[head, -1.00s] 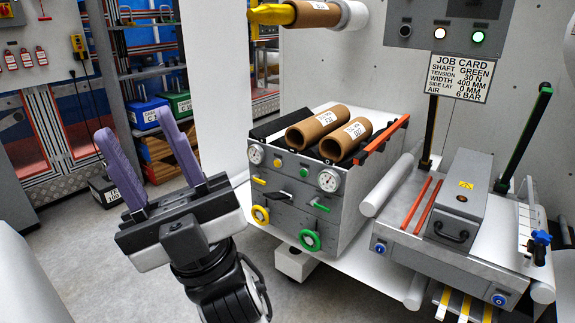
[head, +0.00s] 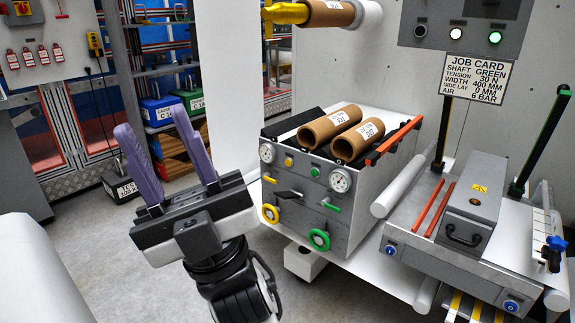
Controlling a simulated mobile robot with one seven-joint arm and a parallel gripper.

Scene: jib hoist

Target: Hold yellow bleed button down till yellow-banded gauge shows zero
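The yellow bleed button (head: 288,161) is a small knob on the front of a grey control box (head: 355,215). A round white gauge (head: 267,153) sits just left of it and a second gauge (head: 340,180) sits to the right, past a green button (head: 315,171). The bands and needles are too small to read. My gripper (head: 151,120) is open and empty, with two purple fingers pointing up. It is left of the box in the picture, apart from the button and touching nothing.
Below the button are a yellow lever (head: 269,180), a black handle (head: 288,193), a green lever (head: 329,205), a yellow handwheel (head: 270,213) and a green handwheel (head: 319,240). Cardboard cores (head: 330,129) lie on top. Open floor (head: 110,240) lies left of the box.

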